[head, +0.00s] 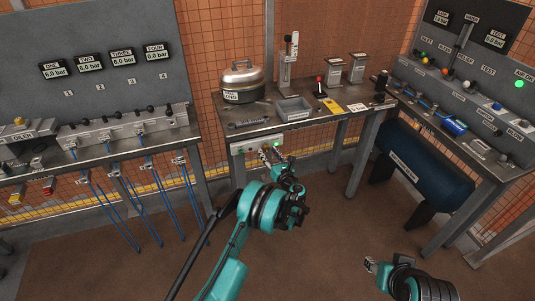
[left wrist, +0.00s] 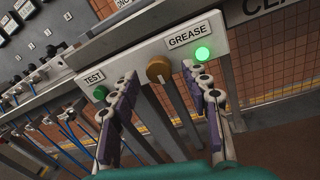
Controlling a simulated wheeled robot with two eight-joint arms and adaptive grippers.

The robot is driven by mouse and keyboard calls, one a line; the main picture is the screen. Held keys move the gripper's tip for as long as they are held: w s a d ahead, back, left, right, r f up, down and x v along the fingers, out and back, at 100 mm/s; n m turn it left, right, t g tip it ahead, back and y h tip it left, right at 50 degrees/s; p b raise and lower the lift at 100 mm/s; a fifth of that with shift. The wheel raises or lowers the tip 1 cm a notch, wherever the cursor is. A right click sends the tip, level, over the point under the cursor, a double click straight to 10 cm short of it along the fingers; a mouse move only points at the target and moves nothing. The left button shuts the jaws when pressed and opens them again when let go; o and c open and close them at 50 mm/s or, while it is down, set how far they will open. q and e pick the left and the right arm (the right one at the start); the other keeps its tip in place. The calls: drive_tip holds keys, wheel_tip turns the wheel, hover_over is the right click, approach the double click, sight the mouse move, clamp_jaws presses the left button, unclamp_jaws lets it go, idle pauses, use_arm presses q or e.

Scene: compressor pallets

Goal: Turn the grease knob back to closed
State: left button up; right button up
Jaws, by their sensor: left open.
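The grease knob (left wrist: 159,70) is a round orange-brown knob on a pale control panel (left wrist: 135,73), near the GREASE label (left wrist: 188,37). A green lamp (left wrist: 202,53) beside the label is lit. My left gripper (left wrist: 165,90) is open, with its purple-padded fingers apart on either side of the knob in the left wrist view. I see no contact with the knob, and its exact setting is hard to read. In the head view my left gripper (head: 272,155) is in front of the panel and partly hides it. My right gripper (head: 371,266) is low at right, away from the panel.
A green button (left wrist: 100,92) marked TEST is left of the knob. The workbench (head: 262,127) above the panel carries a lidded pot (head: 242,85) and a grey tray (head: 293,109). A blue tank (head: 423,172) stands at right. The floor between benches is clear.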

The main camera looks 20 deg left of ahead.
use_arm(q)
drive_tip(key=shift+x, duration=0.8)
clamp_jaws()
